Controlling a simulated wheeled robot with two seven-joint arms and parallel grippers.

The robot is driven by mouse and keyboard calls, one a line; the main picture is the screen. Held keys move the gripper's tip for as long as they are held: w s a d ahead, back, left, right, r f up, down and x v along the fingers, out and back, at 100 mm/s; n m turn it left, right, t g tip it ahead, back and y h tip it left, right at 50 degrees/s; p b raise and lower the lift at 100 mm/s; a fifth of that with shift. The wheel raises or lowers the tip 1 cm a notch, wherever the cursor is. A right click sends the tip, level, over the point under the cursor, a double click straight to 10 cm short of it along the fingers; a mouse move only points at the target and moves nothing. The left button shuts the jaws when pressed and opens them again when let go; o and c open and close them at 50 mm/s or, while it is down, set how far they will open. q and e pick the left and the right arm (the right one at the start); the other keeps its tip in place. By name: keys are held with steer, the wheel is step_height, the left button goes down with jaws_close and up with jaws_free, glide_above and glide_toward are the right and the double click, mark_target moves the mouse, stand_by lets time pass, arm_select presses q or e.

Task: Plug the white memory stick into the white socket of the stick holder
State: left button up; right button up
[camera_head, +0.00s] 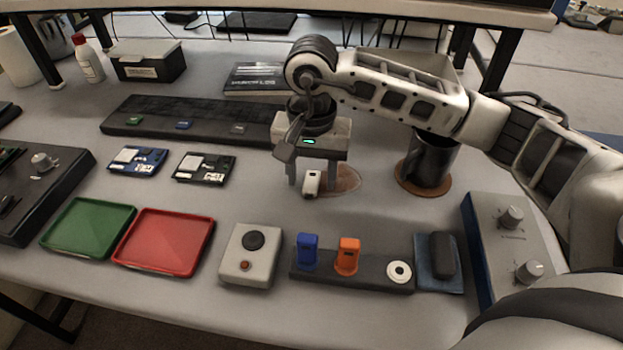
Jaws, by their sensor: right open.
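The white memory stick (311,184) stands near the middle of the table, at the left edge of a brown round mat. My right gripper (314,184) is above it, pointing down and open, with one finger to each side of the stick in the picture. I cannot tell whether the stick is fully between the fingers in depth. The dark stick holder (376,284) lies at the front, with a blue stick (307,250) and an orange stick (347,255) upright in it. Its white socket (399,271) at the right end is empty. My left gripper is not in view.
A grey box with a black knob (251,255) stands left of the holder, and a blue pad with a dark block (442,256) right of it. A black mug (430,162) stands right of my gripper. Red (157,268) and green (67,249) trays lie left.

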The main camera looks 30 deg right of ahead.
steer(key=c, duration=1)
steer(key=shift+c, duration=0.2)
steer(key=shift+r, duration=0.55)
steer(key=s+a+r+b, duration=0.1)
steer(key=s+r, duration=1.1)
steer(key=s, duration=0.2)
steer(key=shift+a+b, duration=0.3)
steer(key=shift+b, duration=0.1)
